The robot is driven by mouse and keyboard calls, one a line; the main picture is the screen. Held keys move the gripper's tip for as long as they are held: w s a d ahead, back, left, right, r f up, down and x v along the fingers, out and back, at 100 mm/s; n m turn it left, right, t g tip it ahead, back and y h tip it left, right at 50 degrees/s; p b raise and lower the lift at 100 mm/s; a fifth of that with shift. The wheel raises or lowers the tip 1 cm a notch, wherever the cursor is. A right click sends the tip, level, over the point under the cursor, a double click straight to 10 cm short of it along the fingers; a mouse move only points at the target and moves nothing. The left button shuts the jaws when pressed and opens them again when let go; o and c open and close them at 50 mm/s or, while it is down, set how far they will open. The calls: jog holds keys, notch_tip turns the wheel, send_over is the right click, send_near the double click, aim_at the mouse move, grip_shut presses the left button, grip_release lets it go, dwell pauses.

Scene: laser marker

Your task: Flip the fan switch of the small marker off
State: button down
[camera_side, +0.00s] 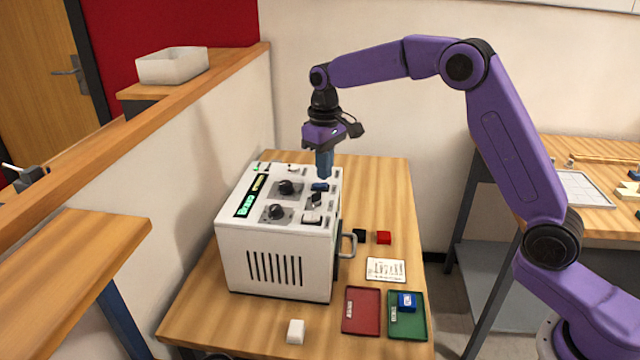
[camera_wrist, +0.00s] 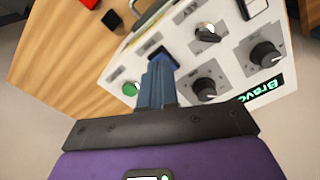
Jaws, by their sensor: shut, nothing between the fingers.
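The small marker is a white box (camera_side: 235,255) on the wooden table, with its controls on the top panel. My gripper (camera_side: 323,177) points down above the panel's back right part, its blue fingers shut together. A dark blue switch (camera_side: 320,187) lies just below the fingertips; in the wrist view the switch (camera_wrist: 163,57) is just beyond the fingertips (camera_wrist: 158,68) and partly covered by them. I cannot tell whether they touch. The label beside the switch is too blurred to read, so I cannot tell whether it is the fan switch.
A key switch (camera_wrist: 208,33), a black knob (camera_wrist: 203,90), another knob (camera_wrist: 266,55) and a green button (camera_wrist: 131,88) are close by on the panel. A red tray (camera_side: 348,326), a green tray (camera_side: 415,330) and a red block (camera_side: 384,237) are on the table.

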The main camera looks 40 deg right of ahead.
aim_at(324, 184)
jog(key=shift+f, duration=1.05)
dwell(1.0)
jog(key=shift+r, duration=3.5)
